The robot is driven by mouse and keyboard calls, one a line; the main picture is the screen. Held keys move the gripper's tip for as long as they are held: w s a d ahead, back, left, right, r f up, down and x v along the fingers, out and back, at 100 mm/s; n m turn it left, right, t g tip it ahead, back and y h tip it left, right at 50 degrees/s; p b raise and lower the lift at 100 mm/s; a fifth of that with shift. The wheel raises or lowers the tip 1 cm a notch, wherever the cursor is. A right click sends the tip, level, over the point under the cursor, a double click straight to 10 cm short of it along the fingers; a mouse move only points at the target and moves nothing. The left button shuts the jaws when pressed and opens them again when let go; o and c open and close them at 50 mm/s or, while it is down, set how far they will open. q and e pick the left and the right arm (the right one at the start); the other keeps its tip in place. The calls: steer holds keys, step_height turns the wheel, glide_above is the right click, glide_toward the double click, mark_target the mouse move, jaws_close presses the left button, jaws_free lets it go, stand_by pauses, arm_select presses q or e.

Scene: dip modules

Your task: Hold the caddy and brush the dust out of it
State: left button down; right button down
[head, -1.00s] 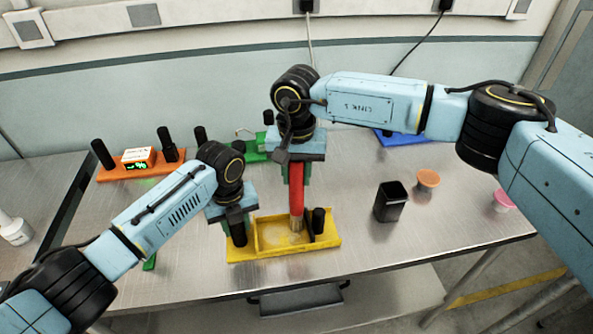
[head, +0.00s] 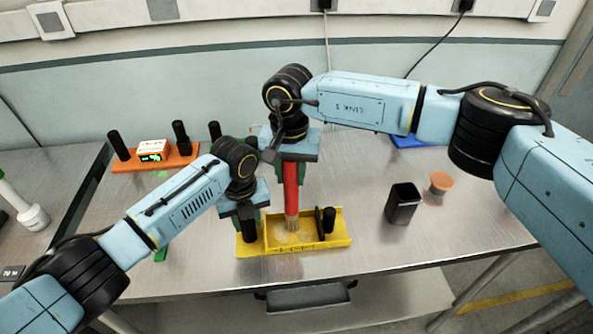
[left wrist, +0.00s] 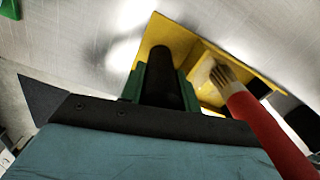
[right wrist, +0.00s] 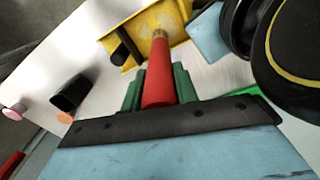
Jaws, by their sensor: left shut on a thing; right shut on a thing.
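The yellow caddy (head: 340,241) sits on the metal table with a black post at each end and an open tray between them. Pale dust (head: 283,238) lies on the tray floor. My left gripper (head: 244,218) is shut on the caddy's left black post, which shows between the green fingers in the left wrist view (left wrist: 161,78). My right gripper (head: 292,172) is shut on the red handle of the brush (head: 291,190). The brush points down, its pale bristles in the tray, where they appear to touch the floor. The right wrist view also shows the red handle (right wrist: 160,75).
A black open bin (head: 402,205) and an orange-topped cup (head: 440,183) stand to the right. An orange caddy (head: 150,163) with black posts and a small display box is at the back left. A blue caddy (head: 408,142) is partly hidden behind my right arm.

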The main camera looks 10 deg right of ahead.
steer(key=shift+s+a, duration=0.5)
steer(key=shift+a, duration=3)
steer(key=shift+d, duration=5.6)
steer(key=shift+s+a, duration=0.9)
steer(key=shift+a, duration=4.6)
steer(key=d+r, duration=0.1)
steer(key=d, duration=0.9)
steer(key=shift+w+d, duration=0.2)
steer(key=shift+w, duration=0.25)
